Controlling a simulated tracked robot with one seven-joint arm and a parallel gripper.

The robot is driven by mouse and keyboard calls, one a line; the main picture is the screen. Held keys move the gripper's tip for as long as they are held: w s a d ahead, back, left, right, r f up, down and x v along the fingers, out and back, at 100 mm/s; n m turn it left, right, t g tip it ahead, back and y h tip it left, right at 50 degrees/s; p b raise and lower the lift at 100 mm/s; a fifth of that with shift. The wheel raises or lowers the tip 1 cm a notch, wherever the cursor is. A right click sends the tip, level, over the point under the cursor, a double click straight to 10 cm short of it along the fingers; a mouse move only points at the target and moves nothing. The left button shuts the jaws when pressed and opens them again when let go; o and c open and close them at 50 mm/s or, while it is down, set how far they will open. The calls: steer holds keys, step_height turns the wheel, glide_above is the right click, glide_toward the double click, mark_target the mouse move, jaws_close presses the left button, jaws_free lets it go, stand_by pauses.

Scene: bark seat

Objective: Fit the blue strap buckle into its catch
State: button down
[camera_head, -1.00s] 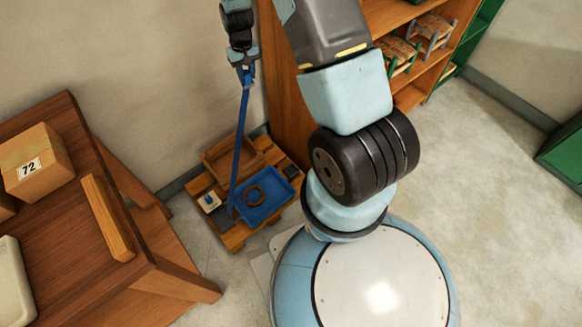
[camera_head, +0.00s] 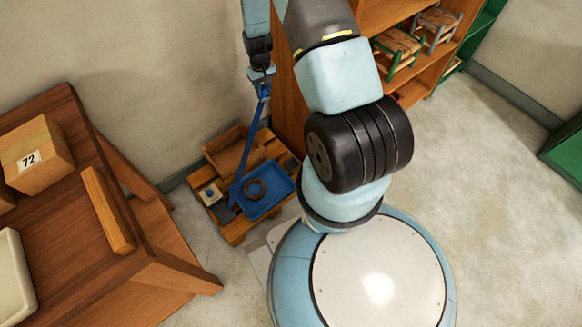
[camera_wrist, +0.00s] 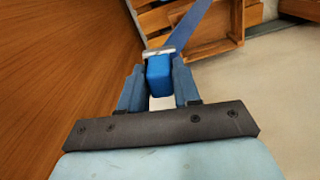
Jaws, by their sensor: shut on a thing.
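My gripper (camera_head: 262,82) is shut on the blue strap buckle, high above a low wooden pallet at the wall. In the wrist view the blue buckle (camera_wrist: 159,75) sits between the two blue fingers, with a pale metal bar at its far end. The blue strap (camera_head: 248,142) runs taut from the buckle down to the pallet, ending near the left of a blue tray; it also shows in the wrist view (camera_wrist: 191,22). A small pale block with a blue top (camera_head: 210,193) lies on the pallet's left. I cannot tell for sure which piece is the catch.
On the pallet (camera_head: 233,239) are a blue tray (camera_head: 277,201) with a dark brown ring (camera_head: 255,190) and an open wooden box (camera_head: 226,152). A wooden table (camera_head: 62,220) with a cardboard box (camera_head: 36,155) stands left. A wooden shelf (camera_head: 372,18) stands behind my arm.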

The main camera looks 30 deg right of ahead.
steer(key=s+d+f+n, duration=0.1)
steer(key=s+d+f, duration=0.1)
steer(key=s+f, duration=0.75)
steer(key=s+d+f, duration=0.2)
steer(key=s+f, duration=0.4)
steer(key=f, duration=0.6)
steer(key=s+d+f+n, duration=0.1)
steer(key=s+d+f, duration=0.1)
steer(key=s+f, duration=0.7)
steer(key=w+f, duration=0.4)
steer(key=w, duration=0.1)
steer(key=w+d+f, duration=0.1)
steer(key=w+f, duration=0.3)
steer(key=w, duration=0.1)
steer(key=w+f, duration=0.4)
steer(key=w, duration=0.1)
steer(key=shift+d, duration=0.35)
steer(key=shift+w+f, duration=0.1)
steer(key=shift+f, duration=1.5)
steer(key=shift+f, duration=0.25)
steer(key=c, duration=0.8)
jaws_free()
steer(key=shift+r, duration=0.15)
